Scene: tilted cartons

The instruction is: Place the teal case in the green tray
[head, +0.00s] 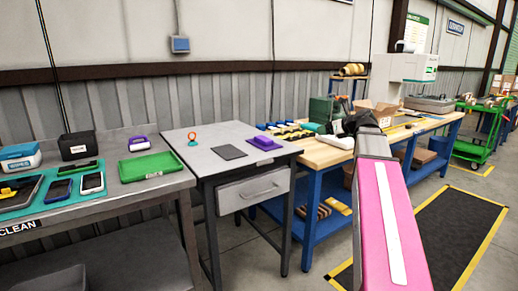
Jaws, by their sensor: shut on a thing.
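My gripper (347,126) is at the end of my pink arm, in front of the wooden-topped bench, and is seen from behind. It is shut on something. A small pale teal piece (313,127) shows just left of the gripper and seems to be the teal case, but the arm and jaws hide most of the grip. The green tray (152,174) lies on the grey bench at the left, well to the left of my gripper. Its visible floor is empty.
Phones (92,182), a black box (77,145) and a blue-and-white wipes box (20,158) stand left of the tray. A purple-and-white item (139,143) is behind it. A grey drawer table (222,133) holding a dark pad (230,152) and purple block (264,143) stands between.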

